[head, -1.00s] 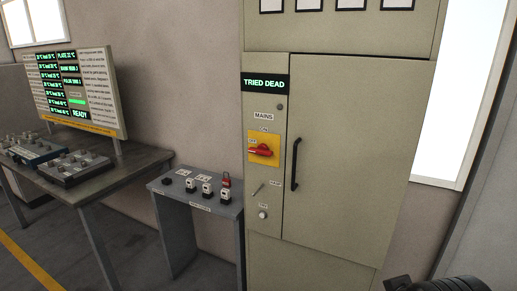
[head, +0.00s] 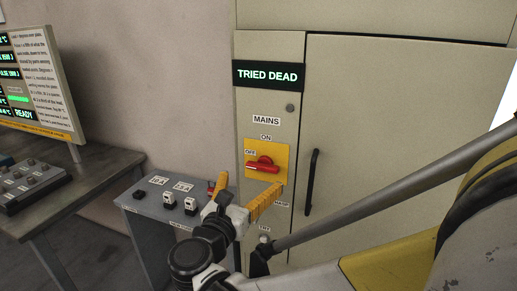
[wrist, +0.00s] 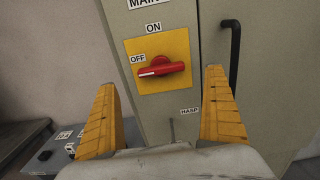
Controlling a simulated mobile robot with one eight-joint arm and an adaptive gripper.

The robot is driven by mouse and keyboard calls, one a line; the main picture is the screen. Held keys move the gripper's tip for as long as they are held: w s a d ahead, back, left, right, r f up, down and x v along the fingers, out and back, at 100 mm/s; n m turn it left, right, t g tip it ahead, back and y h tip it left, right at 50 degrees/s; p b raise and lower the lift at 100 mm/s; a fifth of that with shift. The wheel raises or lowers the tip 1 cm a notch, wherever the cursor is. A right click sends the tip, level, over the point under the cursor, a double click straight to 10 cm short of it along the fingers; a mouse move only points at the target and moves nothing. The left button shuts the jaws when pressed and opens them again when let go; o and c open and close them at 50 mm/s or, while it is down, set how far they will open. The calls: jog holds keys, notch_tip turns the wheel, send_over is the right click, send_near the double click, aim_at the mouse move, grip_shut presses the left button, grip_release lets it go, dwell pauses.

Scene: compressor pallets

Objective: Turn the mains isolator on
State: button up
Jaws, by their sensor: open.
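The mains isolator is a red rotary handle (head: 263,167) on a yellow plate (head: 282,152) on the cabinet front. In the wrist view the handle (wrist: 160,69) lies nearly level, its long end toward the OFF label (wrist: 137,59); the ON label (wrist: 153,28) is above the plate. My gripper (head: 252,179) is open in front of the plate, a little below the handle in the head view. In the wrist view the handle shows in the gap between the yellow fingers (wrist: 160,80), beyond their tips. I see no contact, and the gripper looks empty.
A lit TRIED DEAD sign (head: 268,75) is above the isolator. A black door handle (head: 311,182) stands to its right, and a HASP label (wrist: 189,111) below it. A small grey stand (head: 150,208) with several small devices is at left, beside a desk (head: 95,180).

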aim_at(261, 167)
jog(key=b+x, duration=0.2)
jog(key=x, duration=0.6)
jog(key=shift+w+d+f, duration=0.1)
jog(key=shift+w+d, duration=0.1)
jog(key=shift+w, duration=0.15)
jog(key=shift+c, duration=0.3)
jog(key=c, duration=1)
